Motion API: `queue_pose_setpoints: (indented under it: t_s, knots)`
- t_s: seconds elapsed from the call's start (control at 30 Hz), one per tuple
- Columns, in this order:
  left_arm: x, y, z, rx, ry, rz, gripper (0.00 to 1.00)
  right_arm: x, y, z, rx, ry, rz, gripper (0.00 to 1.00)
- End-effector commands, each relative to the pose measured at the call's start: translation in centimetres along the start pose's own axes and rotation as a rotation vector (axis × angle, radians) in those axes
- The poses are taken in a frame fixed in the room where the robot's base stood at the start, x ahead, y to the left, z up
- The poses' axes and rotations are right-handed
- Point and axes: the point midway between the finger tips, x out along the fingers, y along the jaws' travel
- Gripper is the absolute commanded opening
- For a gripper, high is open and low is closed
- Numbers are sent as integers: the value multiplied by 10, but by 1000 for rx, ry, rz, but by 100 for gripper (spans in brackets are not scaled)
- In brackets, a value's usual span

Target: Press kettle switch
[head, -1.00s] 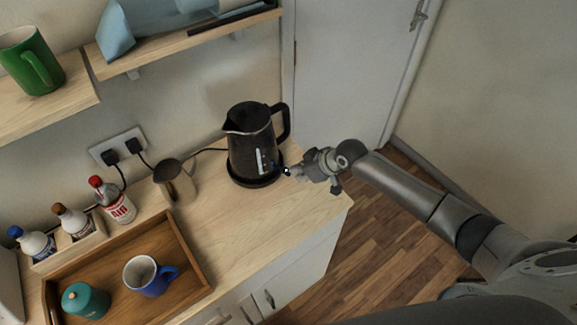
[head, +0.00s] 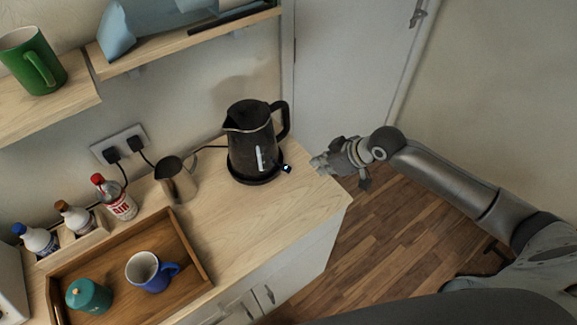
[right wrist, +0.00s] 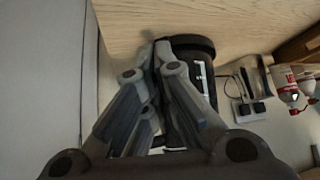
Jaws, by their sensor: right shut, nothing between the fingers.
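The black kettle (head: 250,138) stands upright on its round black base (head: 240,177) near the back corner of the counter. Its switch (head: 286,168) sticks out low on the right side and has a small light-blue glow. My right gripper (head: 318,163) is shut and empty, to the right of the switch with a gap between them. In the right wrist view the gripper's fingers (right wrist: 150,100) cover part of the kettle (right wrist: 205,85), and I cannot make out the switch there. My left gripper is not in view.
A metal jug (head: 176,180) stands left of the kettle. A wooden tray (head: 196,262) holds a blue mug (head: 146,270) and a teal jar (head: 88,295). Several bottles stand by the wall, below a socket (head: 122,143). A shelf (head: 190,45) runs above. Counter right of the tray is clear.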

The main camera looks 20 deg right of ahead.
Motion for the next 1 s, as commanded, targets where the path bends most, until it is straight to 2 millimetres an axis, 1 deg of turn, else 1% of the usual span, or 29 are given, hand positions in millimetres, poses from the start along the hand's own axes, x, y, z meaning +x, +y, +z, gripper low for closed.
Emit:
queue_pose_setpoints:
  t_s: [0.03,0.1,0.23,0.37,0.83,0.87,0.93,0.97,1.0]
  knots:
    - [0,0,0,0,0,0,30,-8,0,1,-3,-2,0,0]
    - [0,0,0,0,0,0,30,-17,0,1,-2,-1,1,0]
    - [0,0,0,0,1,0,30,-26,0,1,0,-1,-1,0]
    - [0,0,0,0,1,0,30,-29,-1,1,0,-1,-2,0]
    - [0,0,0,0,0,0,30,-28,-1,0,0,0,-2,0]
    - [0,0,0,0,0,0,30,-28,-3,1,-1,-1,-4,0]
    - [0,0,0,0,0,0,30,-24,-14,4,-6,-5,-13,0]
    - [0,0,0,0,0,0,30,-21,-23,6,-8,-9,-20,0]
    - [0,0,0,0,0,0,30,-18,-36,10,-12,-15,-29,0]
